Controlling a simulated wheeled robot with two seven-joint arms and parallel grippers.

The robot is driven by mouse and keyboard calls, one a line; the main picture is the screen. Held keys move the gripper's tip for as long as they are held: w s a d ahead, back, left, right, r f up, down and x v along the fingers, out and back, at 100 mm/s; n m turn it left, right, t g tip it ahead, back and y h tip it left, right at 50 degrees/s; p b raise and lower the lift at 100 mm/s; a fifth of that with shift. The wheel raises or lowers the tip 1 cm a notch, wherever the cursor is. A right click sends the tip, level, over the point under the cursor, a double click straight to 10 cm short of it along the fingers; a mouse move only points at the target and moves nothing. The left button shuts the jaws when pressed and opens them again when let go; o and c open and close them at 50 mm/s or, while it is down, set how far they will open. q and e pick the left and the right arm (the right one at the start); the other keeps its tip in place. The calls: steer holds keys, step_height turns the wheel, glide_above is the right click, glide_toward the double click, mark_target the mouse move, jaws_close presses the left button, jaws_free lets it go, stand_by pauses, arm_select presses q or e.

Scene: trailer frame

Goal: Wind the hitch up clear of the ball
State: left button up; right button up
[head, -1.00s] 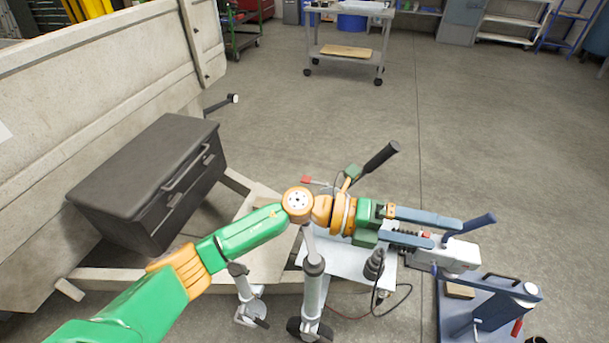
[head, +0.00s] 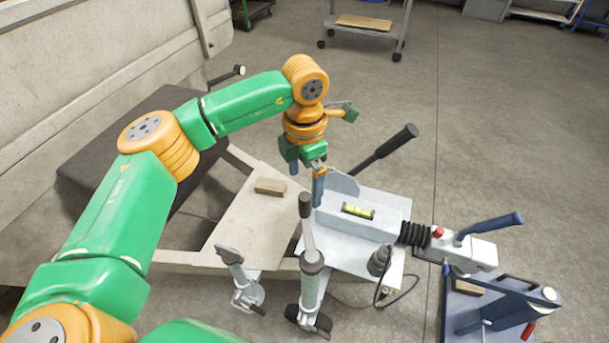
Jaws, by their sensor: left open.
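The hitch head (head: 472,255) is a pale grey coupling with a blue handle (head: 490,225), at the right behind a black bellows (head: 415,234). It sits over a blue stand (head: 515,300); the ball is hidden, so I cannot tell whether they touch. My left gripper (head: 306,182) is open and empty, fingers pointing down, just above and behind the crank handle. My right gripper is out of view.
A yellow spirit level (head: 358,211) lies on the drawbar. A black brake lever (head: 385,150) rises behind it. A wood block (head: 270,187) lies on the frame board. A prop leg (head: 240,275) stands left of the post.

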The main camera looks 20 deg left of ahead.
mark_target(305, 196)
arm_select(q)
step_height(305, 196, down, 7)
steer(key=b, duration=0.5)
steer(key=shift+f, duration=0.2)
steer(key=shift+c, duration=0.2)
steer(key=shift+r, duration=0.25)
steer(key=c, duration=0.3)
jaws_close()
stand_by(0.3)
